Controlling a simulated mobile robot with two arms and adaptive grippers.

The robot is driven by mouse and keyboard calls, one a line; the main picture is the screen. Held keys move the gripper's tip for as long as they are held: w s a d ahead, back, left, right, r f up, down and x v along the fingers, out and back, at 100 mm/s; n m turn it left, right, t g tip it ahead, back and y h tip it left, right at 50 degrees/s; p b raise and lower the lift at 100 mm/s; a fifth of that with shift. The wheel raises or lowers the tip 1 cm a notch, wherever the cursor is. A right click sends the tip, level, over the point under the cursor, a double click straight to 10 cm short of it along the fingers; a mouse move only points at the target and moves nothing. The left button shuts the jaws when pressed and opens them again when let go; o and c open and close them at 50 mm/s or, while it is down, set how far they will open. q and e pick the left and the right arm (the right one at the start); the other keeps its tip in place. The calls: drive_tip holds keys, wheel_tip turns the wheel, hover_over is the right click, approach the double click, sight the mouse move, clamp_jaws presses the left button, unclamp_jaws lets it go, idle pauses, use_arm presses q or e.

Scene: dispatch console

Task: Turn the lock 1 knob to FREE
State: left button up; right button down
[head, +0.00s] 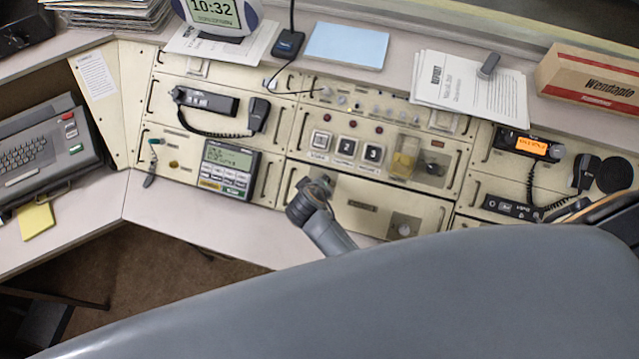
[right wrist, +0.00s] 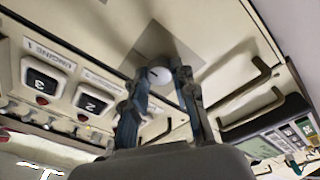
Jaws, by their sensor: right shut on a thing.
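In the right wrist view, a round pale knob (right wrist: 159,76) with a short dark mark on its face sits on a grey square plate (right wrist: 152,45). My right gripper (right wrist: 157,82) has one finger on each side of the knob and is shut on it. In the head view my right gripper (head: 308,194) is at the left part of the lower cream panel (head: 340,194) and hides this knob. A second knob (head: 404,229) on a similar grey plate shows at the panel's right end. I cannot read the lock lettering. My left gripper is not in view.
Numbered buttons (head: 346,148) and a yellowish clear cover (head: 404,158) are just above the lower panel. A keypad unit (head: 228,168) stands to the left. Metal pull handles (right wrist: 243,85) stick out near the gripper. A large grey shape covers the bottom of the head view.

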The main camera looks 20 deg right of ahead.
drive_tip(key=c, duration=1.1)
unclamp_jaws()
drive_tip(key=shift+o, duration=0.2)
